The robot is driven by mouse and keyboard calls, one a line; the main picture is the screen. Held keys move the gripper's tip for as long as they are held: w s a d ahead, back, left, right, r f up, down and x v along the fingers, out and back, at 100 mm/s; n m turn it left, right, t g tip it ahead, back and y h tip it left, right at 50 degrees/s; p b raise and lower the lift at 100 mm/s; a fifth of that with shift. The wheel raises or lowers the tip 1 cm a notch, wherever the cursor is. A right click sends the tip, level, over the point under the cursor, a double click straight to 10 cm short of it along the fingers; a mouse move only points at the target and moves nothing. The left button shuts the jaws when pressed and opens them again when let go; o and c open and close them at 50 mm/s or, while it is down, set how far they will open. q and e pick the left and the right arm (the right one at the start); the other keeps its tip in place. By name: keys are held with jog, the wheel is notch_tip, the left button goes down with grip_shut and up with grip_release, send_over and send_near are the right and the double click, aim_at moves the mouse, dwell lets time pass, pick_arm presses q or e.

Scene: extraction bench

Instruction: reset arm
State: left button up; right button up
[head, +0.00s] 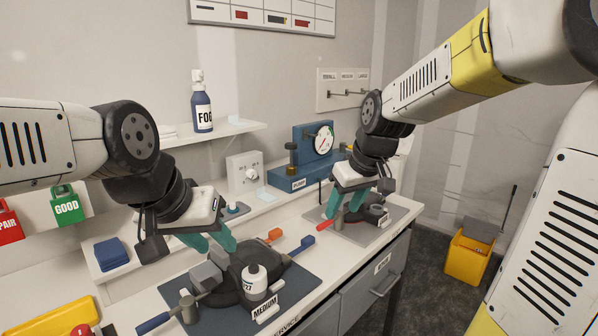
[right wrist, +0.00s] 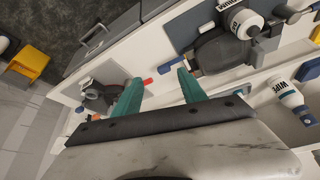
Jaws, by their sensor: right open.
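My left gripper (head: 218,250) is above the near dark mat, its teal fingers apart, close to a black device (head: 230,288) with grey blocks. A white bottle (head: 255,280) stands at this device, by a MEDIUM label (head: 265,309). My right gripper (head: 345,212) is open over the far grey mat (head: 384,236). Its spread teal fingers also show in the right wrist view (right wrist: 158,82), with nothing held between them. A smaller dark device (head: 376,214) and a red-ended handle (head: 327,227) are beside it. Finger contact with either device cannot be told.
A blue pump with a gauge (head: 322,141) stands at the back. A blue bottle (head: 202,108) stands on the wall shelf (head: 245,128). A yellow bucket (head: 468,257) stands on the floor, right.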

jog(key=s+d+r+m+t, duration=0.1)
jog(key=s+d+m, duration=0.1)
jog(key=s, duration=0.6)
jog(key=s+d+r+m, duration=0.1)
jog(key=s+d+m, duration=0.1)
jog(key=s, duration=0.7)
jog(key=shift+r+m+t, duration=0.2)
jog(key=shift+m+t, duration=0.2)
